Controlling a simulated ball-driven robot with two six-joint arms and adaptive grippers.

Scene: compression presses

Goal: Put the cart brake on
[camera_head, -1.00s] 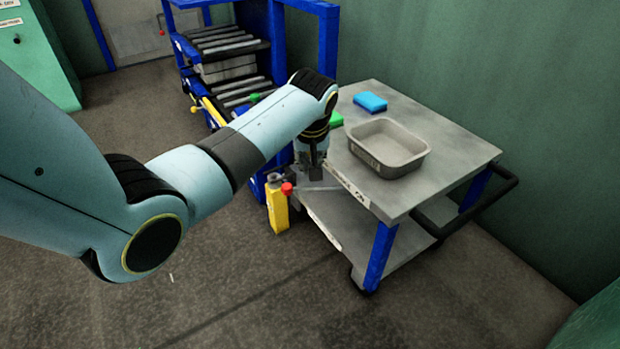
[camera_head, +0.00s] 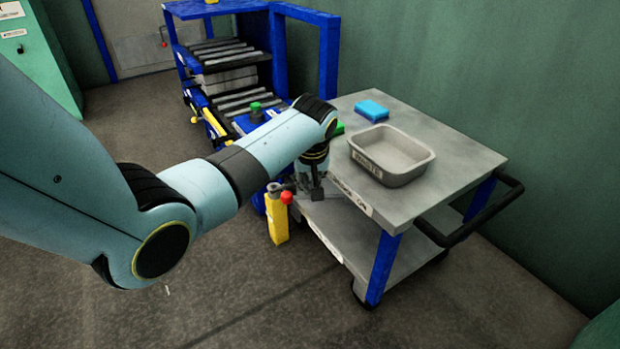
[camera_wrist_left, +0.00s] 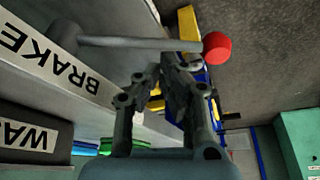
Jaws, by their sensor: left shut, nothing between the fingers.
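The cart (camera_head: 440,195) has a grey top and blue legs. Its brake is a grey lever rod with a red knob (camera_head: 286,197), at the cart's left side. In the left wrist view the red knob (camera_wrist_left: 217,47) ends a rod that runs across from a pivot beside the BRAKE label (camera_wrist_left: 57,60). My left gripper (camera_head: 317,194) points down beside the cart edge, close to the rod. Its fingers (camera_wrist_left: 174,62) are shut and empty, with their tips near the rod on the knob's half. I cannot tell whether they touch it. My right gripper is not in view.
A grey tray (camera_head: 420,172) and a blue block (camera_head: 371,109) are on the cart top. A yellow post (camera_head: 277,222) stands below the knob. A blue roller rack (camera_head: 330,60) is behind. The floor in front is clear.

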